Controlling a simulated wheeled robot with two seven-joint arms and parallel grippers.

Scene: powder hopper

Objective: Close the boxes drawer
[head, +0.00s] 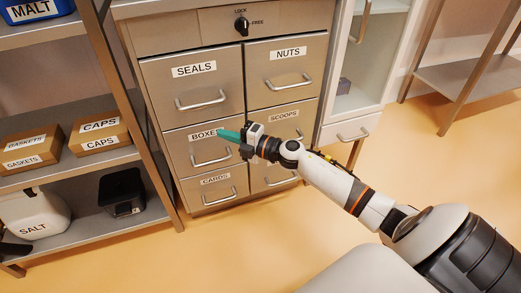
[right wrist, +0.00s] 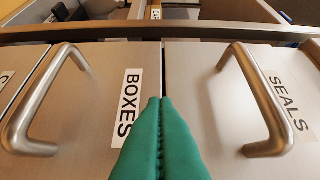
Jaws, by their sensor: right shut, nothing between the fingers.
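The boxes drawer (head: 185,149) is in the left column of the grey cabinet, between the seals drawer (head: 160,88) and the cards drawer (head: 190,191). Its front looks about flush with its neighbours; I see no clear gap. My right gripper (head: 222,134) has green fingers, shut and empty, at the upper part of the boxes front, partly covering its label. In the right wrist view the boxes front (right wrist: 100,80) is left of the fingertips (right wrist: 160,100), which lie over the seam with the seals drawer. I cannot tell whether they touch. My left gripper is not in view.
The drawer handles (head: 211,160) stick out from the fronts. A lock knob (head: 241,25) is above. A shelf with caps boxes (head: 100,135) stands left. The floor in front is clear.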

